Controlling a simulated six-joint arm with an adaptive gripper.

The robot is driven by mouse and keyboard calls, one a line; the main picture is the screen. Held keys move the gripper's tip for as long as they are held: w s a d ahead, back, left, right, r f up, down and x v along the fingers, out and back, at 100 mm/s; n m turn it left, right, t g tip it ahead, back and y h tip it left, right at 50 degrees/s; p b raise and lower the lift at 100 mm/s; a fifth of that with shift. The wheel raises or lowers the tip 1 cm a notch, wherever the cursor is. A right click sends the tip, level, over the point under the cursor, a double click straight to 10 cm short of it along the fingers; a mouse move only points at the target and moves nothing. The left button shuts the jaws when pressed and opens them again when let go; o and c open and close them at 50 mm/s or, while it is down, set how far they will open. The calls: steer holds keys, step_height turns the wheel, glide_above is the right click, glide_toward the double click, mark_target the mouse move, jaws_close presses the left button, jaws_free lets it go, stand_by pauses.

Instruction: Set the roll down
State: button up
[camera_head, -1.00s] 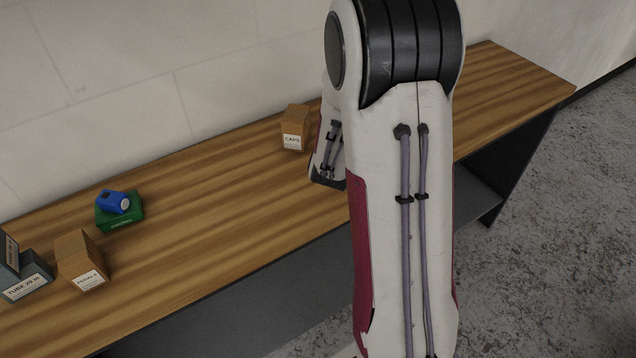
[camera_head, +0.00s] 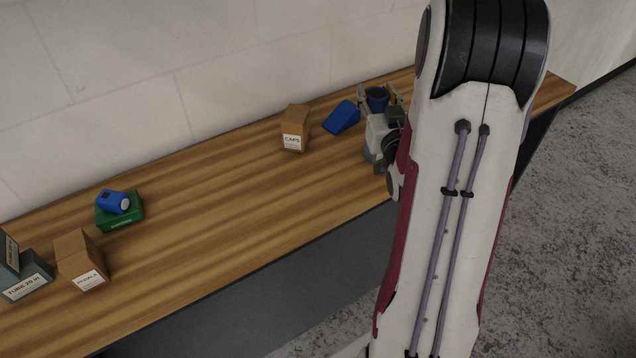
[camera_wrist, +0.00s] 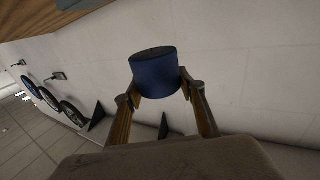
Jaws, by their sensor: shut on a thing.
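A dark blue roll (camera_head: 377,98) is between the fingers of my gripper (camera_head: 380,100) at the back right of the bench, as the head view shows. In the wrist view the roll (camera_wrist: 154,75) is a short cylinder with a darker end face, and my gripper (camera_wrist: 160,92) is shut on its sides. The wooden bench top (camera_head: 215,215) lies below. I cannot tell whether the roll touches the bench top; my arm covers part of the area.
A blue wedge-shaped thing (camera_head: 342,117) lies just left of my gripper. A CAPS box (camera_head: 296,128) stands left of it. A green box (camera_head: 120,211) carries a blue item (camera_head: 113,201). A PEDALS box (camera_head: 80,260) and grey tube boxes (camera_head: 24,280) stand far left. The middle is clear.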

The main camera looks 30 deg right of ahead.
steer(key=shift+s+a+f+n+t+y, duration=0.25)
steer(key=shift+a+f+n+t+y, duration=0.1)
steer(key=shift+a+n+y, duration=0.3)
steer(key=a+f+n+y, duration=0.3)
steer(key=a+n+y, duration=0.3)
steer(key=a+y, duration=0.4)
steer(key=s+a, duration=0.1)
steer(key=a, duration=0.4)
steer(key=shift+a+t, duration=0.15)
steer(key=shift+t, duration=0.2)
steer(key=shift+f+n+y, duration=0.2)
steer(key=shift+n+y, duration=0.05)
steer(key=shift+f, duration=2.75)
steer(key=shift+f, duration=0.15)
steer(key=shift+f, duration=1.95)
steer(key=shift+f, duration=0.15)
steer(key=o, duration=1.1)
